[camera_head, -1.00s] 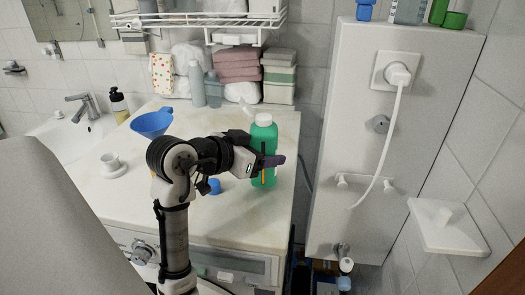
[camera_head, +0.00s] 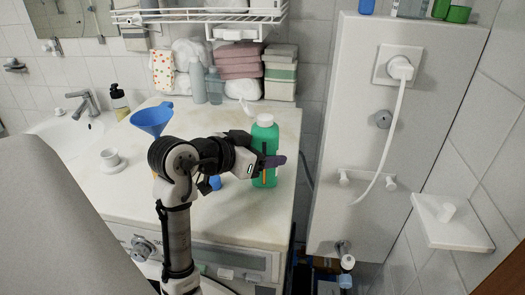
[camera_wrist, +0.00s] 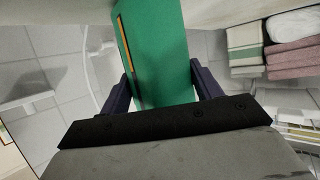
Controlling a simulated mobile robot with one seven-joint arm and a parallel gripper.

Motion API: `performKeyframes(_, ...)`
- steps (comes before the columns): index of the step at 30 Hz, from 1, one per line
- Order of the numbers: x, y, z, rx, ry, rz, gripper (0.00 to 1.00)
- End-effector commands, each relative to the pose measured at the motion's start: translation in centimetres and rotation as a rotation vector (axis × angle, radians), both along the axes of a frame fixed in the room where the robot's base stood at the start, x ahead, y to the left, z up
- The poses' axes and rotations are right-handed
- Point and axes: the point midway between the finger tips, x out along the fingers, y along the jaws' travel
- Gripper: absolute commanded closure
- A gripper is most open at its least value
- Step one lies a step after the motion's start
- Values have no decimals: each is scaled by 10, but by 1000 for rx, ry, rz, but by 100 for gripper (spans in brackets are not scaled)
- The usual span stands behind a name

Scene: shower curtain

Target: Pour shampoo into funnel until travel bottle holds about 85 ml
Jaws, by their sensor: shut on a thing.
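A green bottle with a white top (camera_head: 264,140) stands upright near the right edge of the white counter. My gripper (camera_head: 266,162) is shut on it from the left, with a dark finger across its front. In the wrist view the green bottle (camera_wrist: 157,45) fills the space between my two dark fingers. A blue funnel (camera_head: 152,119) sits on the counter to the left, behind my arm. What is under the funnel is mostly hidden by my arm. A small blue object (camera_head: 215,183) shows on the counter behind my gripper.
A white ring-shaped holder (camera_head: 110,160) stands on the counter at left. Bluish bottles (camera_head: 198,80) and folded towels (camera_head: 238,60) stand at the back under a wire rack (camera_head: 200,15). A white cabinet (camera_head: 345,110) rises at right past a gap. The sink (camera_head: 75,130) is at far left.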

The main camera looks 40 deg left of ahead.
Motion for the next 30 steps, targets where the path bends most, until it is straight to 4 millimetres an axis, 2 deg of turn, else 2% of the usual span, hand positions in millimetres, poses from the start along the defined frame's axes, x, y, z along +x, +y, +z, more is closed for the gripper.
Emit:
performKeyframes(5, 0, 0, 0, 0, -1, 0, 91)
performKeyframes(6, 0, 0, 0, 1, -1, 0, 34)
performKeyframes(11, 0, 0, 0, 1, -1, 0, 13)
performKeyframes(20, -1, 0, 0, 0, 0, 0, 11)
performKeyframes(30, -30, 3, 13, 0, -1, 1, 11)
